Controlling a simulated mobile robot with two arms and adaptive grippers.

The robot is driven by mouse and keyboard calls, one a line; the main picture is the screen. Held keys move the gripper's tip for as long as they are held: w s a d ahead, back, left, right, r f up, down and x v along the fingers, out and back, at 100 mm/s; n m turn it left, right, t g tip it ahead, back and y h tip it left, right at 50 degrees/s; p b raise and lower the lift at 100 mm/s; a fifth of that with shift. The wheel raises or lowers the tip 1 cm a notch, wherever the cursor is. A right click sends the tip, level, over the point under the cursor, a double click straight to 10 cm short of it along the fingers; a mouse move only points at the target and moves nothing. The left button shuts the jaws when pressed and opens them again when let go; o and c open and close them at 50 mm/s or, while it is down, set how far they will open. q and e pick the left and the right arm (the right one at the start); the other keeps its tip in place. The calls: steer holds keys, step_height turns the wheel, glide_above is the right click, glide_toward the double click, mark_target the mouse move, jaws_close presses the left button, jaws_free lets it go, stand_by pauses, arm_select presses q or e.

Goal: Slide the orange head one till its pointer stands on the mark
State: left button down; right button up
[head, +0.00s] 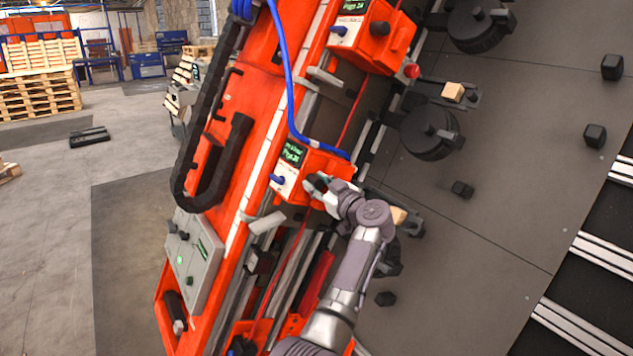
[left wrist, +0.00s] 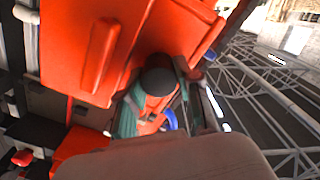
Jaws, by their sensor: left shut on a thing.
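An orange head (head: 298,168) with a small green-text display and a blue plug sits on the slanted orange gantry beam (head: 262,62). My left gripper (head: 318,186) is at this head's lower right side, shut on its black knob. In the left wrist view the dark round knob (left wrist: 158,80) sits between the greenish finger pads, against orange housing (left wrist: 95,50). A second orange head (head: 370,38) with a black knob stands higher on the beam. A pale strip (head: 262,150) runs along the beam. I cannot make out the pointer or the mark. My right gripper is not in view.
A blue hose (head: 290,90) loops down to the held head. A black cable chain (head: 185,165) lies left of it. A grey control box (head: 192,250) is at lower left. Dark wheels (head: 430,132) and small blocks stand on the grey panel at right. Pallets (head: 40,85) stand far back.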

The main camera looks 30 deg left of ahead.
arm_select(q)
steer(key=shift+r, duration=0.1)
steer(key=c, duration=1.1)
jaws_free()
steer(key=shift+o, duration=0.2)
steer(key=v, duration=0.7)
steer(key=shift+d, duration=0.3)
